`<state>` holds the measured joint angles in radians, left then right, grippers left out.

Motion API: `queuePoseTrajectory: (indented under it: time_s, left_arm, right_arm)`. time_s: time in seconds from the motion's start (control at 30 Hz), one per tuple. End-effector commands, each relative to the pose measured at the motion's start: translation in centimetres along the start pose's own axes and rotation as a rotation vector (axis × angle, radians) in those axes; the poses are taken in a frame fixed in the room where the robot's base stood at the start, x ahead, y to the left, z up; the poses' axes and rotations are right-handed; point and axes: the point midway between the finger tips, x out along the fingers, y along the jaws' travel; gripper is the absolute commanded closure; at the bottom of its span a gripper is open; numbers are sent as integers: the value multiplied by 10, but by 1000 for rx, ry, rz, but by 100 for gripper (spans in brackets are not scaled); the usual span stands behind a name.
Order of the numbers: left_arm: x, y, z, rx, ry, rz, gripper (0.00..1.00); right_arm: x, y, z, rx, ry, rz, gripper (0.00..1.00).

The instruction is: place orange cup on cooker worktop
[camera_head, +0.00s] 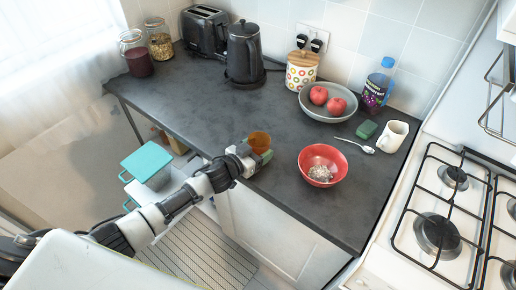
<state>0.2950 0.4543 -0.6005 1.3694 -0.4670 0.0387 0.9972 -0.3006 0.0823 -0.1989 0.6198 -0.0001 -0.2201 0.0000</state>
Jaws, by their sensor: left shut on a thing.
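The orange cup (260,139) is at the front edge of the dark counter, left of the red bowl. My left gripper (249,155) is shut on it, and its fingers hide part of the cup. I cannot tell if the cup touches the counter. The white cooker (404,205) stands at the right, with black pan supports and round burners. My right gripper is not in view.
A red bowl (309,162), a white mug (392,137), a spoon (353,145) and a green sponge (367,129) lie between cup and cooker. A grey bowl of red fruit (327,113), a bottle (377,88) and a kettle (243,55) stand behind. The counter's middle is clear.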

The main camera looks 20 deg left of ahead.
Motion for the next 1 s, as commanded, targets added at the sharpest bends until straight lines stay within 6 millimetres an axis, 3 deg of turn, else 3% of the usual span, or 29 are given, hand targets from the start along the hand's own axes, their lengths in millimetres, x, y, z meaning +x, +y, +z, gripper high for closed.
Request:
queuePoseTrajectory:
  time_s: [0.13, 0.17, 0.3, 0.67, 1.0]
  left_arm:
    - [0, 0, 5, -1, 0, 0, 58]
    - [0, 0, 4, -1, 0, 0, 29]
    - [0, 0, 3, -1, 0, 0, 8]
    - [-3, 0, 0, 1, -1, 0, 8]
    - [-70, 0, 4, -1, -4, 1, 8]
  right_arm:
    - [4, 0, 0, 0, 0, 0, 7]
    - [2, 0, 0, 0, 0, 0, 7]
    - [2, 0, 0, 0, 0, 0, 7]
    - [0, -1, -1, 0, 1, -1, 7]
    - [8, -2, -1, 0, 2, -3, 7]
